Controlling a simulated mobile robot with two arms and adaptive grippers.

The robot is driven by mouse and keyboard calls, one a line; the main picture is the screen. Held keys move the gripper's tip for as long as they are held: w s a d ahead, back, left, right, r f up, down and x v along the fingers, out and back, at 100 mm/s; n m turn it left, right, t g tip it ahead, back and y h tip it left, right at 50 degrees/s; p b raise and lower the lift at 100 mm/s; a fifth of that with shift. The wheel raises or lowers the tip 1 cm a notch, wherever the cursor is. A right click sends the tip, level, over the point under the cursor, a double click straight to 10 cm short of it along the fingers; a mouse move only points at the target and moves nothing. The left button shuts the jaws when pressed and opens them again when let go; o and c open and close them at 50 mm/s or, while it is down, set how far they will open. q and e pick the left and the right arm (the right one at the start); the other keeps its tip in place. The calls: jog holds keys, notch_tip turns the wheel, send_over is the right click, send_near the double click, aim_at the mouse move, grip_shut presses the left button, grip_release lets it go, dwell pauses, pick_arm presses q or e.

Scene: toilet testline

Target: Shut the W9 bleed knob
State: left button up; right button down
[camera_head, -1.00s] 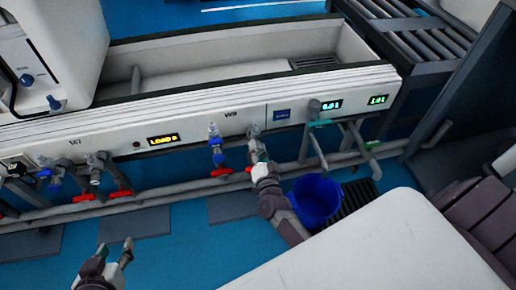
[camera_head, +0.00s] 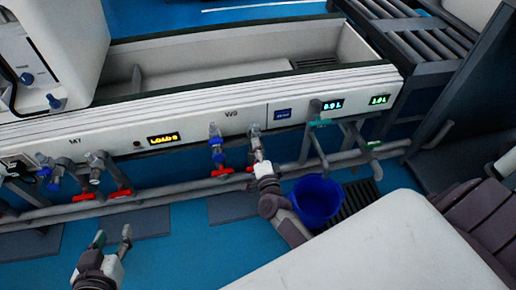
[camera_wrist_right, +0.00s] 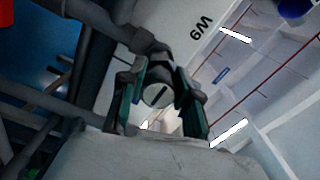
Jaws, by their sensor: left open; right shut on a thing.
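The W9 bleed knob (camera_wrist_right: 158,94) shows in the right wrist view as a round, pale grey face with a dark diagonal slot. My right gripper (camera_wrist_right: 160,98) is shut on it, with one green-lined finger on each side. In the head view the right gripper (camera_head: 258,153) reaches up to the fitting (camera_head: 254,131) just right of the W9 label (camera_head: 231,114); its fingers largely hide the knob there. My left gripper (camera_head: 113,238) is open and empty, low at the left, away from the panel.
A blue-handled valve (camera_head: 216,143) stands left of the right gripper, with red handles (camera_head: 221,171) below. A blue bucket (camera_head: 316,199) stands on the floor beside my right arm. A pipe (camera_head: 165,192) runs along below the panel. A white surface (camera_head: 385,235) fills the lower right.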

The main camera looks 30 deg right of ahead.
dwell(0.3)
jog(key=c, duration=0.8)
grip_release()
jog(key=v, duration=1.2)
jog(key=shift+d, duration=0.1)
